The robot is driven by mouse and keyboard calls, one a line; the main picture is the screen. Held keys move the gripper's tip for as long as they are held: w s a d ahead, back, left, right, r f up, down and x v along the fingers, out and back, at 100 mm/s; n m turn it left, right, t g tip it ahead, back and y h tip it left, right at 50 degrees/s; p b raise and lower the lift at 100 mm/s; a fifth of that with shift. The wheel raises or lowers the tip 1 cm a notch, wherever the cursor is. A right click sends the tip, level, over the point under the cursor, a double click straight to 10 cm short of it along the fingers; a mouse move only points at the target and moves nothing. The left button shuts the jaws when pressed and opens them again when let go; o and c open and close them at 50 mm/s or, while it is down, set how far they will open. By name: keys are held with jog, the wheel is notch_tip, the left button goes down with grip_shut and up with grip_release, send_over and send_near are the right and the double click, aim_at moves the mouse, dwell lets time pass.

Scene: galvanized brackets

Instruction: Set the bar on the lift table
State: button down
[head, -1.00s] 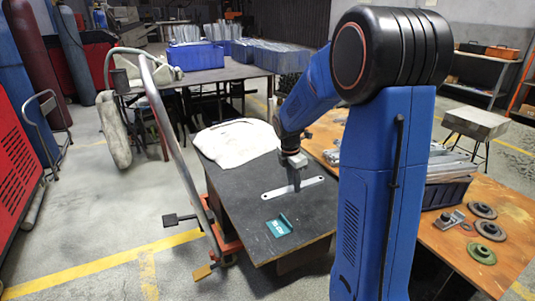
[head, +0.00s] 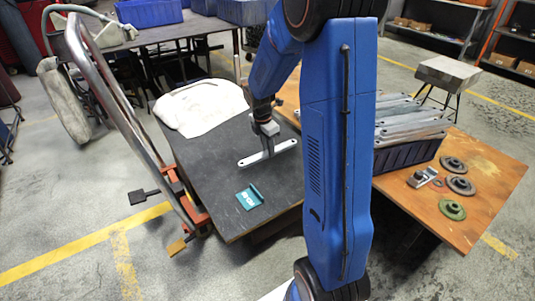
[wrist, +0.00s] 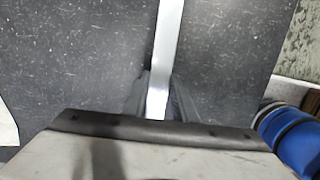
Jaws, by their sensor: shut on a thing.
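The bar (head: 286,147) is a flat, pale galvanized strip with holes near its ends. In the head view it lies level over the dark top of the lift table (head: 205,165), on or just above it; I cannot tell which. My gripper (head: 268,153) points down and is shut on the bar near its middle. In the wrist view the bar (wrist: 168,40) runs up from between my gripper's fingers (wrist: 156,95), with the speckled dark tabletop (wrist: 75,60) behind it. The lift table has a tubular handle and an orange base.
At right, an orange-brown table (head: 490,190) holds a dark crate (head: 405,165) of metal bars and several discs.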

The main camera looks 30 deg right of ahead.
aim_at(265, 154)
jog(key=shift+f, duration=1.5)
jog(key=shift+f, duration=0.1)
jog(key=c, duration=1.5)
grip_release()
jog(key=shift+o, duration=0.2)
notch_tip(265, 154, up, 12)
jog(key=a, duration=0.2)
jog(key=s+a+r+m+t, duration=0.1)
jog(key=s+a+r+m, duration=0.35)
jog(key=s, duration=0.25)
jog(key=s+a+r+m+t, duration=0.2)
jog(key=s+a+r+m, duration=0.25)
jog(key=s, duration=0.35)
jog(key=s+a+m+t+y, duration=0.1)
jog(key=s+a+m, duration=0.1)
jog(key=s+m, duration=0.2)
jog(key=s+a+r+m, duration=0.1)
jog(key=s+m, duration=0.4)
jog(key=s, duration=0.6)
jog(key=shift+s+a+r+t+y, duration=0.25)
jog(key=shift+a+t+y, duration=0.15)
jog(key=shift+a, duration=0.35)
